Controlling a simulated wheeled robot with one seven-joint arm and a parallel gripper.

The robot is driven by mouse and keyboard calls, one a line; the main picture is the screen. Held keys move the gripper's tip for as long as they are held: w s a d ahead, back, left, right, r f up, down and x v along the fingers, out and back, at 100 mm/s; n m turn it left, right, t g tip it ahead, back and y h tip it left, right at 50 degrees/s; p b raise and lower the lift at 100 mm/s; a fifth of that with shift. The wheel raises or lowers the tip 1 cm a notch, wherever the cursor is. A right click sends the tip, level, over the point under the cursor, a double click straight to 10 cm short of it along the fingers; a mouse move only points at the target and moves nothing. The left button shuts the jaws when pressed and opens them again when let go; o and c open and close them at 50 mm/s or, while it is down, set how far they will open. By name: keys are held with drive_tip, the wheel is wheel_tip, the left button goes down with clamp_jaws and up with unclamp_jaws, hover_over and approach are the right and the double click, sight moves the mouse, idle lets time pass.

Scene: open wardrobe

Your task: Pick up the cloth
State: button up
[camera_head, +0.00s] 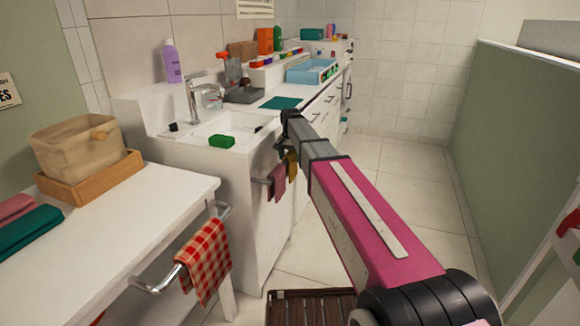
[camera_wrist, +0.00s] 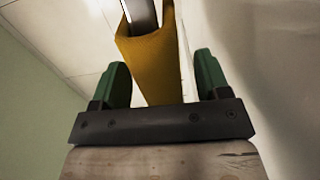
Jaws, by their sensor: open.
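A mustard-yellow cloth (camera_head: 292,165) hangs over a metal bar on the side of the white sink cabinet. My gripper (camera_head: 284,150) is at this cloth, partly hidden by my own arm. In the wrist view, the mustard cloth (camera_wrist: 150,62) hangs between the two green fingers of my gripper (camera_wrist: 161,75). The fingers are apart, with a gap on either side of the cloth. A mauve cloth (camera_head: 278,183) hangs on the same bar, to the left. A red checkered cloth (camera_head: 204,260) hangs on the rail of the white table.
The white table (camera_head: 130,235) at left holds a wooden tray with a beige basket (camera_head: 75,145) and folded pink and green cloths. A green sponge (camera_head: 221,141) lies by the sink. A brown slatted mat (camera_head: 310,308) is on the floor. A green partition (camera_head: 500,150) stands right.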

drive_tip(key=c, duration=1)
drive_tip(key=shift+r, duration=0.1)
drive_tip(key=shift+c, duration=0.2)
